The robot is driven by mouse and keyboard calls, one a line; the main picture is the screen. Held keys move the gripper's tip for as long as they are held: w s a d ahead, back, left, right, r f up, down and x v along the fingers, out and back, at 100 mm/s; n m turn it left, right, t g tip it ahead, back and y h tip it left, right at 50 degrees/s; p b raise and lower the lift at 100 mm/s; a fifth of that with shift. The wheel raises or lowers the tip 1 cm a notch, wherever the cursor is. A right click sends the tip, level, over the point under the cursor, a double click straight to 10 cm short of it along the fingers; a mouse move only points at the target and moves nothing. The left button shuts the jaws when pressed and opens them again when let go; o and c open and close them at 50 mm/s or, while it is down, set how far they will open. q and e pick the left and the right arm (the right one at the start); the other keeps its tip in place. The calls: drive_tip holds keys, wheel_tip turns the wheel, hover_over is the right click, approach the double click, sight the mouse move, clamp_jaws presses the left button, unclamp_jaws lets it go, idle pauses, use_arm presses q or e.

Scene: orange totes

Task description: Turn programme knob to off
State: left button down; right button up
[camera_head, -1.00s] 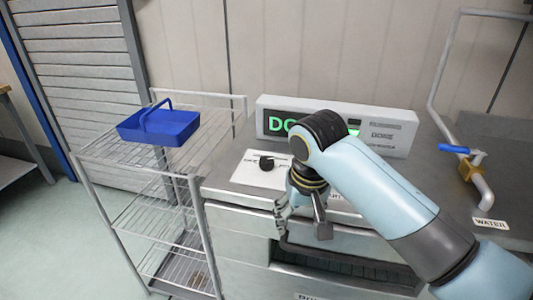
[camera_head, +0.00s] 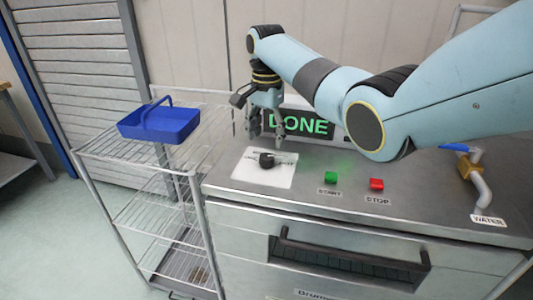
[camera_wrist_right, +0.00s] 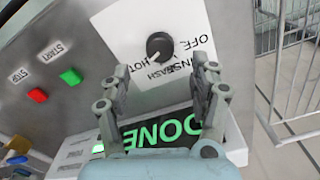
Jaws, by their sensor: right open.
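The black programme knob (camera_head: 267,161) sits on a white label plate (camera_head: 282,177) on the machine's steel top. In the right wrist view the knob (camera_wrist_right: 160,46) shows beyond my fingertips, with OFF, HOT, WASH and another, partly hidden word printed around it. My right gripper (camera_head: 264,141) is open and points down, above and just behind the knob. In the wrist view its two fingers (camera_wrist_right: 165,83) are apart with nothing between them, and the knob appears clear of them. My left gripper is not in view.
A display reading DONE (camera_head: 298,124) stands behind the knob. A green START button (camera_head: 330,177) and red STOP button (camera_head: 376,184) are to the right. A wire rack (camera_head: 180,180) with a blue basket (camera_head: 160,125) stands left. A water tap (camera_head: 470,168) is far right.

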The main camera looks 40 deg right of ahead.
sight(267, 156)
wheel_tip(267, 156, down, 6)
drive_tip(key=shift+f, duration=0.1)
drive_tip(key=c, duration=1.2)
drive_tip(key=shift+o, duration=0.2)
